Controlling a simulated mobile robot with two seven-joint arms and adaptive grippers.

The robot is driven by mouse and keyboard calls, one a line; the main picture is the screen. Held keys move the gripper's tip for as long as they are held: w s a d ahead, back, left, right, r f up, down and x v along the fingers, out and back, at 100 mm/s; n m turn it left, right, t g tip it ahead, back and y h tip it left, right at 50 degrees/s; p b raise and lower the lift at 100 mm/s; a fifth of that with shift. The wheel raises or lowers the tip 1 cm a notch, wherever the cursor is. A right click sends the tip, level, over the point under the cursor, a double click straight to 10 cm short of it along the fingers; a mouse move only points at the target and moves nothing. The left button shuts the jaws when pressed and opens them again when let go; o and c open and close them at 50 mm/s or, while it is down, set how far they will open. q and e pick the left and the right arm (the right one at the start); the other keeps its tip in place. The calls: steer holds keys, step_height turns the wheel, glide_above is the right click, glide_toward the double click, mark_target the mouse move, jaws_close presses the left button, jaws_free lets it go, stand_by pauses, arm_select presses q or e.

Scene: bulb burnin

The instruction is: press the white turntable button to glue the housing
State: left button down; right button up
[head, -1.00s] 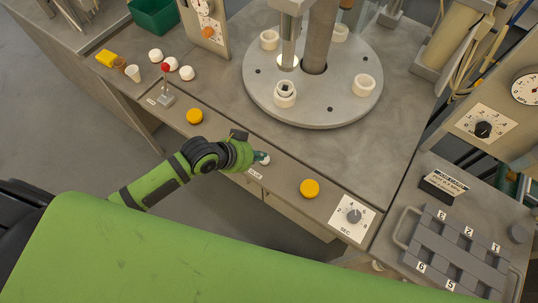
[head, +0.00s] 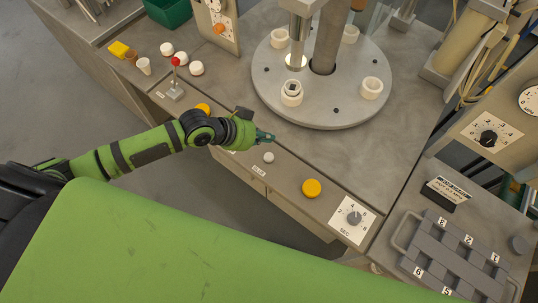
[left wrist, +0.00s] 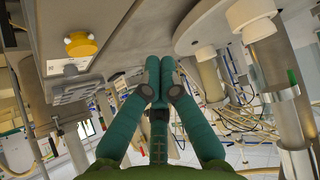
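The small white button (head: 268,157) sits on the front ledge of the bench, beside a small printed label, and is uncovered in the head view. My left gripper (head: 266,137) is just above and behind it in the picture, apart from it. In the left wrist view the two teal fingers (left wrist: 160,76) lie together with nothing seen between them. The grey turntable (head: 320,113) carries several white ring holders. The front holder (head: 292,98) has a dark-centred part in it, below a vertical metal rod (head: 297,53). My right gripper is out of view.
Yellow buttons (head: 312,188) and (head: 203,108) flank the white one. A seconds dial (head: 352,217) is at the ledge's right end. A red-tipped lever (head: 176,85) stands left, near several white domes (head: 196,68). A grey numbered tray (head: 452,253) lies lower right.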

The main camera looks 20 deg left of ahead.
arm_select(q)
steer(key=b, duration=0.6)
glide_toward(272, 154)
steer(key=w+d+f, duration=0.1)
steer(key=d, duration=0.1)
steer(key=w+d+f, duration=0.1)
steer(key=w, duration=0.1)
steer(key=shift+w+d+f, duration=0.1)
steer(key=shift+w+d, duration=0.15)
steer(key=shift+d, duration=0.1)
steer(key=shift+f, duration=0.4)
steer(key=shift+f+b, duration=0.35)
steer(key=shift+f, duration=0.05)
steer(key=shift+f+b, duration=0.35)
steer(key=shift+f, duration=0.15)
stand_by(0.5)
stand_by(0.3)
steer(key=shift+r+p, duration=0.95)
steer(key=shift+r, duration=0.1)
